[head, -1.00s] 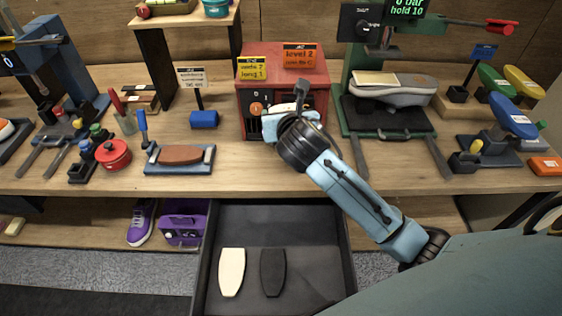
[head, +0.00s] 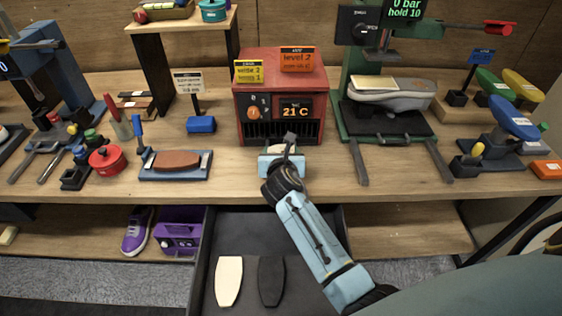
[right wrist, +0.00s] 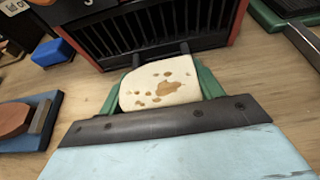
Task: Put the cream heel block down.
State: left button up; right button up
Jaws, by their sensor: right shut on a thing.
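The cream heel block (right wrist: 155,88), pale with brown spots, sits between the green finger pads of my right gripper (right wrist: 160,84) in the right wrist view. The gripper is shut on it. In the head view the block (head: 279,149) shows as a small pale patch at my right gripper (head: 283,152), near the bench's front edge, in front of the red heater box (head: 247,68). Whether the block touches the bench cannot be told. My left gripper is not in view.
The heater's dark grille (right wrist: 150,32) stands just beyond the block. A brown piece on a blue stand (head: 176,174) is to the left; the green press (head: 390,128) is to the right. Below, an open drawer (head: 240,228) holds a cream and a black sole piece.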

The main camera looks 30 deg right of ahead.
jog(key=shift+f, duration=1.1)
jog(key=shift+f+b, duration=0.2)
jog(key=shift+b, duration=0.1)
jog(key=o, duration=1)
jog(key=shift+r, duration=0.25)
jog(key=p+v, duration=0.3)
jog(key=v, duration=0.9)
